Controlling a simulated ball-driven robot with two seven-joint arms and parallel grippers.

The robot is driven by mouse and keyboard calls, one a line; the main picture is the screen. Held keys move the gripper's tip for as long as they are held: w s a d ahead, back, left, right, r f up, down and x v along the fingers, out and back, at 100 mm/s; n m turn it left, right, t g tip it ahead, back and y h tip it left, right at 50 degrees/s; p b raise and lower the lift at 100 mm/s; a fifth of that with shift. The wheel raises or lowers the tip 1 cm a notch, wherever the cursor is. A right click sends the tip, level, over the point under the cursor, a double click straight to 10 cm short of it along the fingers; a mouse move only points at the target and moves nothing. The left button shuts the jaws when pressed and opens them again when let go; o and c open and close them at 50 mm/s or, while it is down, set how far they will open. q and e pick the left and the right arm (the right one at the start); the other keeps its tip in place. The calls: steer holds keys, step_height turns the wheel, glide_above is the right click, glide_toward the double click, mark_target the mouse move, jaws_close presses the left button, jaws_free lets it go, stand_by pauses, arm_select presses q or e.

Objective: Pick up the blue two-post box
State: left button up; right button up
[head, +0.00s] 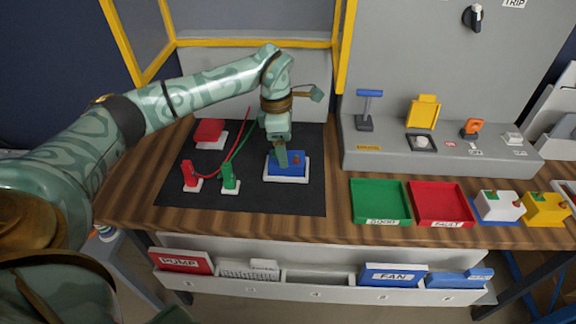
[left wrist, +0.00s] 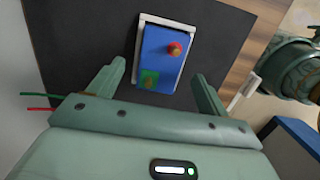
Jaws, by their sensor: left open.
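The blue two-post box (head: 288,166) sits on a white base on the black mat (head: 310,195). My left gripper (head: 282,152) is directly above the box, pointing down. In the left wrist view its two open fingers (left wrist: 160,82) stand on either side of the box's near end, with nothing held between them. In the head view the gripper hides part of the box's top. My right gripper is not in view.
Red (head: 189,174) and green (head: 230,177) probe blocks with wires stand left on the mat, near a red block (head: 208,130). Green (head: 380,202) and red (head: 440,203) trays, a white box (head: 500,206) and a yellow box (head: 545,208) lie right. A grey console (head: 380,157) stands behind.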

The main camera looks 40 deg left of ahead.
arm_select(q)
steer(key=f+b, duration=0.1)
steer(key=f, duration=0.3)
steer(key=shift+d, duration=0.2)
steer(key=shift+r, duration=0.2)
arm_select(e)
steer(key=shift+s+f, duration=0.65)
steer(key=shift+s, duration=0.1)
arm_select(q)
steer(key=c, duration=1)
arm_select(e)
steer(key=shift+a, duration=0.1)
arm_select(q)
steer(key=shift+r, duration=0.1)
